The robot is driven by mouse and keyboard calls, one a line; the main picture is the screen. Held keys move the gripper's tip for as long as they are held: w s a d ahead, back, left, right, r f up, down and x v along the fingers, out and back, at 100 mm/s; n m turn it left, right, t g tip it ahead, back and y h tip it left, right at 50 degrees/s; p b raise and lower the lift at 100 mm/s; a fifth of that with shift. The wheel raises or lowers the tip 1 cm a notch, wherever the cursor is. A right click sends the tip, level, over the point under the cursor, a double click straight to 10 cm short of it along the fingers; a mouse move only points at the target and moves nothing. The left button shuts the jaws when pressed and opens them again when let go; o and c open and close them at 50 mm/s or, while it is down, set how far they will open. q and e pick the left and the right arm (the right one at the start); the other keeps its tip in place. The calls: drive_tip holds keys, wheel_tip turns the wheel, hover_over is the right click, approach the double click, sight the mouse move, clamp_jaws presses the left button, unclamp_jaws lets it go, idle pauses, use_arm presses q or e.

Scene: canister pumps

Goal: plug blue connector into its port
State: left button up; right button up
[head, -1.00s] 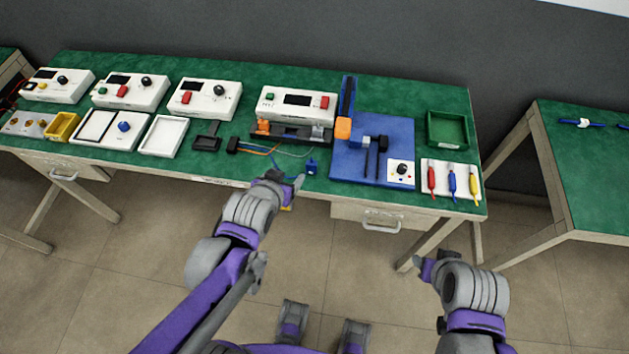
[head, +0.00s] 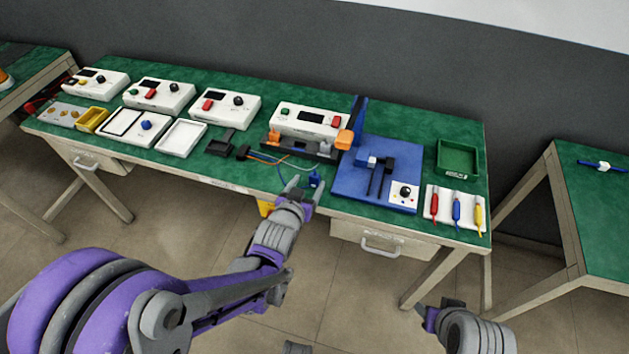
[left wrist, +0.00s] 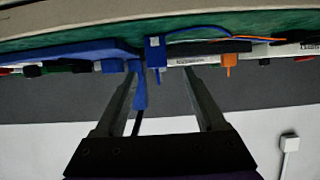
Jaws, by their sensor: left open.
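The blue connector (head: 314,179) stands near the front edge of the green table, at the end of thin cables. In the left wrist view the blue connector (left wrist: 155,51) appears ahead of and between the open fingers. My left gripper (head: 305,187) is open and empty, close to the connector at the table's front edge. Its fingers (left wrist: 160,75) do not visibly touch the connector. The white pump unit (head: 309,122) stands behind, in a dark holder with orange parts. I cannot make out the port. My right gripper (head: 432,314) is low, in front of the table; its jaws are unclear.
A blue board (head: 350,185) with a tall blue post (head: 357,115) and black parts stands right of the connector. A black block (head: 243,152) with cables lies left. Farther right are a green tray (head: 458,157) and colored pens (head: 456,208). Green surface around the connector is mostly clear.

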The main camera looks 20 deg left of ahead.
sight(314, 178)
use_arm(q)
drive_tip(key=x, duration=0.5)
drive_tip(key=shift+w+d+f, duration=0.25)
drive_tip(key=shift+f, duration=0.05)
clamp_jaws()
